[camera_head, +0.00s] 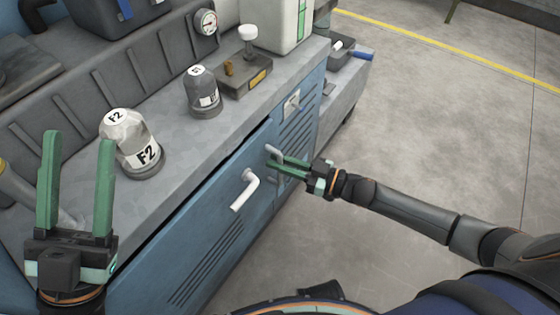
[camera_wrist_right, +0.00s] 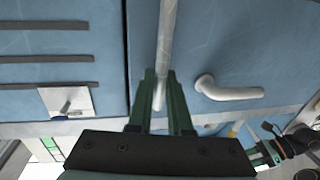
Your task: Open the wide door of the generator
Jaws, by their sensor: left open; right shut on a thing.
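The generator is a blue cabinet with a grey top (camera_head: 190,145). Its wide blue door (camera_head: 190,240) has vent slots and a bent white handle (camera_head: 243,190). A dark gap shows along the door's top edge. My right gripper (camera_head: 276,164) is shut on a pale bar-like handle (camera_head: 273,151) to the right of the white one. In the right wrist view this bar (camera_wrist_right: 166,40) runs between the fingers (camera_wrist_right: 160,100), and the bent handle (camera_wrist_right: 225,90) is to its right. My left gripper (camera_head: 78,145) is open and empty above the left end of the top.
A narrower vented panel (camera_head: 298,125) adjoins the door. Concrete floor (camera_head: 430,120) is clear to the right.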

